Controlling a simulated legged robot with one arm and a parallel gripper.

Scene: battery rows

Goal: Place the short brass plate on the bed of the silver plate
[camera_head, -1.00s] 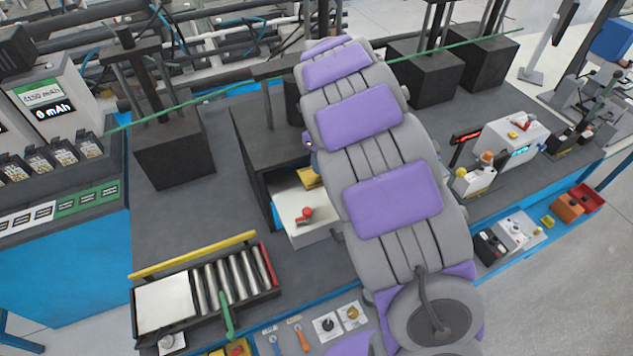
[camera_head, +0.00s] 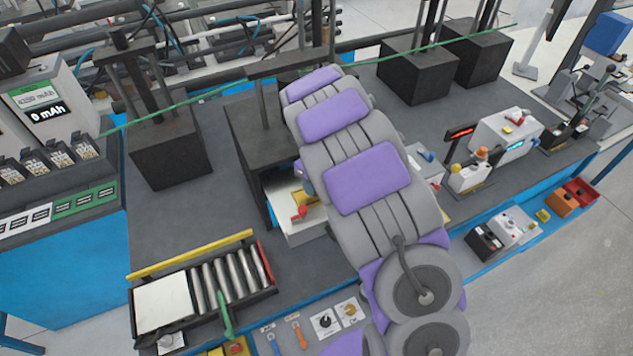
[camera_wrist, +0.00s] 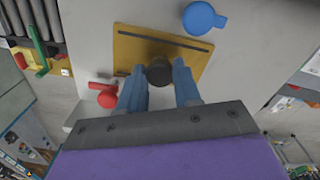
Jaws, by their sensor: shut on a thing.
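The brass plate (camera_wrist: 130,50) is a flat yellow plate with a dark slot line and a black knob (camera_wrist: 159,72). My gripper (camera_wrist: 160,80) has its two blue fingers shut on this knob. The silver plate (camera_wrist: 85,60) is a pale grey surface under the brass plate in the wrist view, with a red knob (camera_wrist: 107,98) at left and a blue knob (camera_wrist: 203,17) at upper right. I cannot tell whether the brass plate touches it. In the head view, the silver plate (camera_head: 306,236) and the brass plate's edge (camera_head: 310,209) show left of my arm, which hides the gripper.
A dark press frame (camera_head: 262,125) stands behind the plates. A roller tray (camera_head: 165,303) with a yellow rail lies at the front left. A white device (camera_head: 508,135) stands at right. The dark bench top (camera_head: 215,205) is clear between the press and the roller tray.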

